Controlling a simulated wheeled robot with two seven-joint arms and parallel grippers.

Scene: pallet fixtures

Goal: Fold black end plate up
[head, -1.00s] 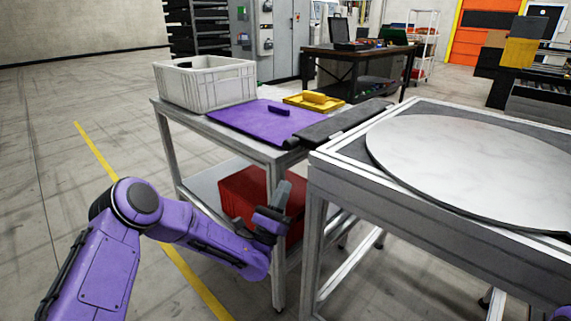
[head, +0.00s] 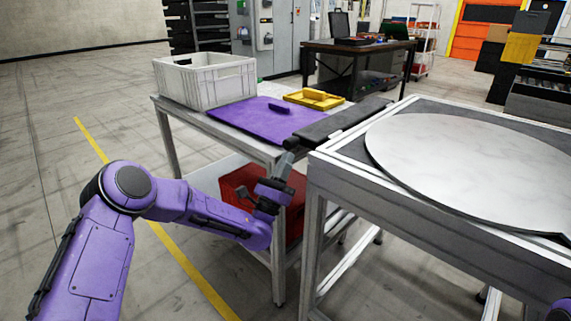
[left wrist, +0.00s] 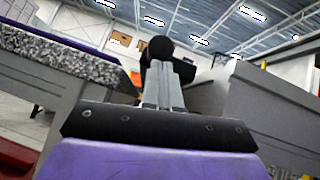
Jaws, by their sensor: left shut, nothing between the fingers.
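The black end plate (head: 345,121) lies flat along the right end of the purple board (head: 245,122), across the near table. A dark round end (head: 290,143) sticks out at its near corner. My left gripper (head: 286,160) is shut and empty, pointing up just below that near corner, beside the table edge. In the left wrist view the shut fingers (left wrist: 163,85) point at a black round end (left wrist: 160,48) right beyond their tips. I cannot tell whether they touch it. My right gripper is out of view; only a bit of purple arm shows at the bottom right.
A grey crate (head: 205,80) and a yellow tray (head: 314,98) stand on the same table (head: 185,110). A red box (head: 236,190) sits on its lower shelf. A second table with a round marble-like top (head: 470,165) stands close on the right, leaving a narrow gap.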

